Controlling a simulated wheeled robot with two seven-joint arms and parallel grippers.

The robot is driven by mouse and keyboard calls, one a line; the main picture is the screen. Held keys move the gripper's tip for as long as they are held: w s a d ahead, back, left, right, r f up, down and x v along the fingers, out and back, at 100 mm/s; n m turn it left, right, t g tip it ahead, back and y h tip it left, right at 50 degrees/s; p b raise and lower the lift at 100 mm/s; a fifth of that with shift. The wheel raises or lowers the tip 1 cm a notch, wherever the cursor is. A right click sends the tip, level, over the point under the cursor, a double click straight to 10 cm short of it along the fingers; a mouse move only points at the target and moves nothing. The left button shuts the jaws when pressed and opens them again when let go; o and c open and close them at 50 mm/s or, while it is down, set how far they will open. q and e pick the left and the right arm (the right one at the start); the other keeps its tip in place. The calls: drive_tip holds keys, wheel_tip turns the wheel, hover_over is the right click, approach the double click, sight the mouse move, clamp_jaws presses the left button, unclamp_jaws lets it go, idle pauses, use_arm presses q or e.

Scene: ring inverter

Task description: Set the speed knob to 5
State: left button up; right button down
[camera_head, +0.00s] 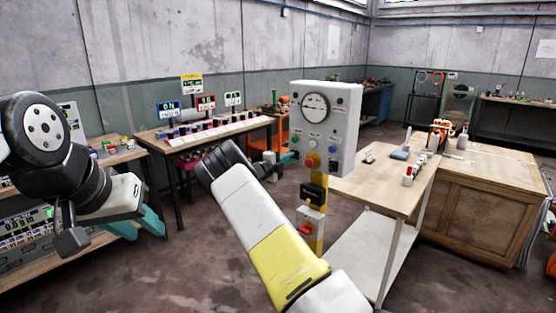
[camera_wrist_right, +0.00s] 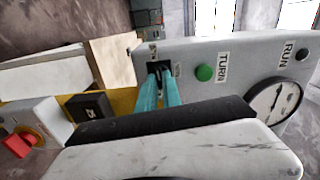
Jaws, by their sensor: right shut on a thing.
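The grey control box (camera_head: 349,115) stands on a yellow post, with a round dial, small buttons and a red-and-yellow stop button (camera_head: 312,160) on its face. My right gripper (camera_head: 289,158) reaches its lower left side. In the right wrist view the teal fingers (camera_wrist_right: 160,84) are shut on a dark knob (camera_wrist_right: 158,67) at the box face; the fingers partly hide it. The small marks beside it are too small to read. The green button (camera_wrist_right: 205,73) and dial (camera_wrist_right: 275,101) are close by. My left gripper (camera_head: 139,226) is open and empty at the left, far from the box.
A red knob on a grey box (camera_wrist_right: 20,143) and a black unit (camera_wrist_right: 90,107) sit on the post below. A wooden workbench (camera_head: 375,180) stands close at the right. A table with several displays (camera_head: 205,132) is behind at the left.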

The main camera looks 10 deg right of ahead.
drive_tip(key=shift+a+f+n, duration=0.1)
drive_tip(key=shift+n, duration=0.4)
drive_tip(key=c, duration=1.5)
unclamp_jaws()
drive_tip(key=v, duration=0.7)
drive_tip(key=shift+s+a, duration=0.25)
drive_tip(key=shift+a, duration=0.05)
